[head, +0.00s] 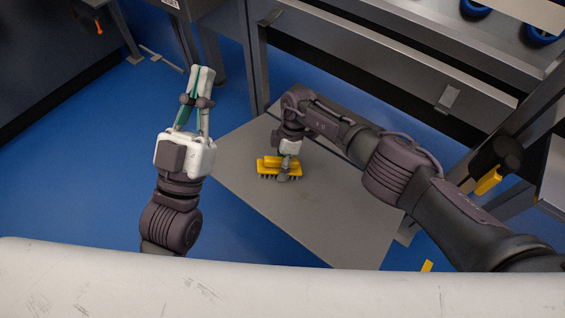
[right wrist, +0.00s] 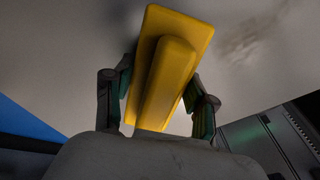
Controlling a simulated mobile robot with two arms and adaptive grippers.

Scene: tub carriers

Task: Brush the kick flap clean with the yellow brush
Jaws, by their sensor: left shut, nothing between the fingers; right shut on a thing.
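The yellow brush (head: 268,164) is in my right gripper (head: 283,172), bristles down, at the grey kick flap (head: 330,215). I cannot tell for certain whether the bristles touch it. In the right wrist view the two fingers of my right gripper are closed on the handle of the yellow brush (right wrist: 176,70). A dark smudge (right wrist: 255,35) shows on the pale flap surface at the upper right of that view. My left gripper (head: 201,75) is shut and empty, raised left of the flap over the blue floor.
A grey metal frame with a long panel (head: 390,65) stands behind the flap. Blue wheels (head: 474,8) show at the top right. A yellow piece (head: 488,181) is on a dark part at the right. The blue floor (head: 80,180) is open at the left.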

